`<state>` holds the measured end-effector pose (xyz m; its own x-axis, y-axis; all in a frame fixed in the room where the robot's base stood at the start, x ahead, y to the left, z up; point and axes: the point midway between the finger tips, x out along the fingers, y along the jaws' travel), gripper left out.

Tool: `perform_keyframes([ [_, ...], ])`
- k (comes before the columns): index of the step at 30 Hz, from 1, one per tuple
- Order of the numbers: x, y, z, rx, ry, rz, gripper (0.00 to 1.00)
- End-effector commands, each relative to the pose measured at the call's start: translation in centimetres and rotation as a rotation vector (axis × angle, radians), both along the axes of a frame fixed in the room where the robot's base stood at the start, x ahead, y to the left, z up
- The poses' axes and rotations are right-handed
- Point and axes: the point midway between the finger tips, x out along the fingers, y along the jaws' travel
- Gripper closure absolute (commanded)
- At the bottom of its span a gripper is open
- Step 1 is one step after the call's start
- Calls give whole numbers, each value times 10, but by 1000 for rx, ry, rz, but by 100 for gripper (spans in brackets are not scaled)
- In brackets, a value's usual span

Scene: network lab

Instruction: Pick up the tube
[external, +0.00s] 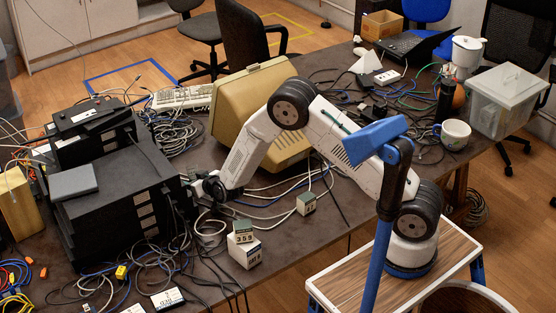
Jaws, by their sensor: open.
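I cannot pick out the tube for certain. A dark upright cylinder (445,101) stands on the table at the right, behind a white mug, and may be it. My gripper (203,190) is at the end of my white arm, low over the table's left half, between the black equipment boxes and the beige monitor. It is small and dark against the cables. It is open, and I see nothing held in it. What lies right between its fingers is hard to make out, and the cylinder is far to its right.
Black boxes (112,190) stand left of my gripper, and a beige monitor (228,115) stands behind it. Loose cables (212,232) surround it. Small labelled blocks (244,250) lie in front. A white mug (453,134) and a clear bin (508,99) are at the right.

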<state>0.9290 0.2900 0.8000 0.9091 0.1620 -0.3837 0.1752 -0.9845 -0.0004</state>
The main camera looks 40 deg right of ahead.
Motion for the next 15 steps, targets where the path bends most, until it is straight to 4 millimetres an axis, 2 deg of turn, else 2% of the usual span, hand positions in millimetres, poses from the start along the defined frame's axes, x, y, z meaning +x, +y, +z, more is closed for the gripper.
perform_keyframes([
  [6,1,0,0,0,0,0,48],
  [11,1,0,0,0,0,0,92],
  [15,1,0,0,0,0,0,95],
])
